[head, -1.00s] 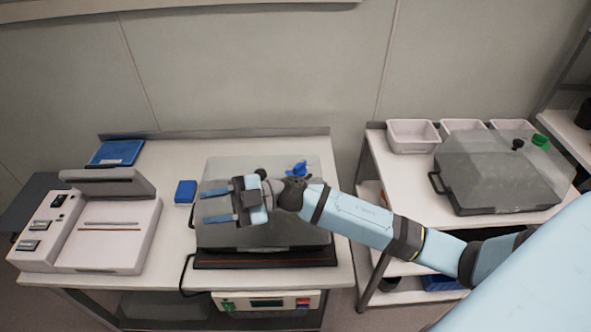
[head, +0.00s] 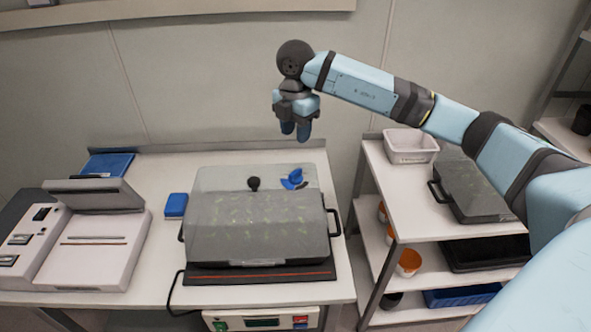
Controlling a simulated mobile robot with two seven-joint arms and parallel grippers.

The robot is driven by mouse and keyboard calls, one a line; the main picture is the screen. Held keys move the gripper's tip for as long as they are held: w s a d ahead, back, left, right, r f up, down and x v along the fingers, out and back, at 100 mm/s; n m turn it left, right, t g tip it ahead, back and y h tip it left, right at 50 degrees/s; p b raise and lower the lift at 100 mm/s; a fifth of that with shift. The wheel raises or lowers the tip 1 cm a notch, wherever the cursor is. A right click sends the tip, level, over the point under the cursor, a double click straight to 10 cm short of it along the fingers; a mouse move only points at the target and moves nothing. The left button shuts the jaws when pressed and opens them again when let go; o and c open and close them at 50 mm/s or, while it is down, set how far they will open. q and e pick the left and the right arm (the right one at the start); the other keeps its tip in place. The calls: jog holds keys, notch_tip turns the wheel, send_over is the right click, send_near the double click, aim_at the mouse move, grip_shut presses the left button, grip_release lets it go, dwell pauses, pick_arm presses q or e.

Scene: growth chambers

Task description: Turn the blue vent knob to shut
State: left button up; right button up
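The blue vent knob (head: 293,180) is on the clear lid at the back right of the grey growth chamber (head: 257,226) on the left bench. My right gripper (head: 295,133) points down, high above the back of that bench and apart from the knob. Its two blue fingers show side by side with a narrow gap and nothing between them. My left gripper is not in view.
A black knob (head: 254,183) stands on the same lid, left of the blue one. A blue block (head: 176,205) and a white instrument (head: 93,245) are to the left. A second chamber (head: 472,188) and a white bin (head: 410,146) stand on the right cart.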

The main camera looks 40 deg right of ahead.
aim_at(296, 171)
notch_tip(296, 171, down, 12)
jog(key=shift+r+p, duration=0.1)
jog(key=shift+p, duration=0.2)
grip_shut()
